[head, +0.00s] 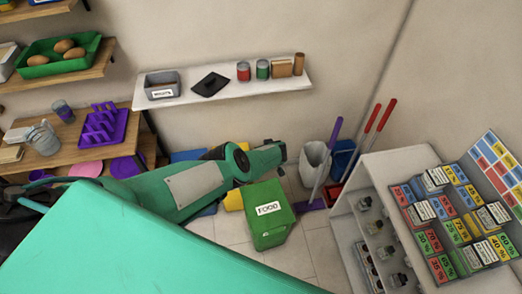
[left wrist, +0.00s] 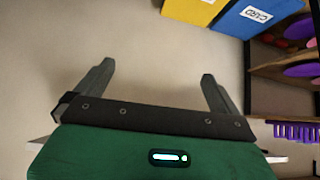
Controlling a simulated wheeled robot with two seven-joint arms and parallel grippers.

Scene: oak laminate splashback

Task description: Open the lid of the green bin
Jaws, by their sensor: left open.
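The green bin (head: 268,230), labelled FOOD, stands on the tiled floor in the middle of the head view. Its lid (head: 262,194) looks shut. My left arm reaches across from the left, and its hand end (head: 268,157) is above and behind the bin, apart from it in the picture. My left gripper (left wrist: 157,70) is open and empty in the left wrist view, its two dark fingers spread against a plain pale surface. The green bin does not show there. My right gripper is not in view.
A yellow bin (left wrist: 190,10) and a blue bin (left wrist: 255,17) labelled CARD show in the left wrist view. In the head view, a white shelf unit (head: 357,172) stands right of the bin, a pale bucket (head: 314,160) behind it. A wall shelf (head: 225,88) is above.

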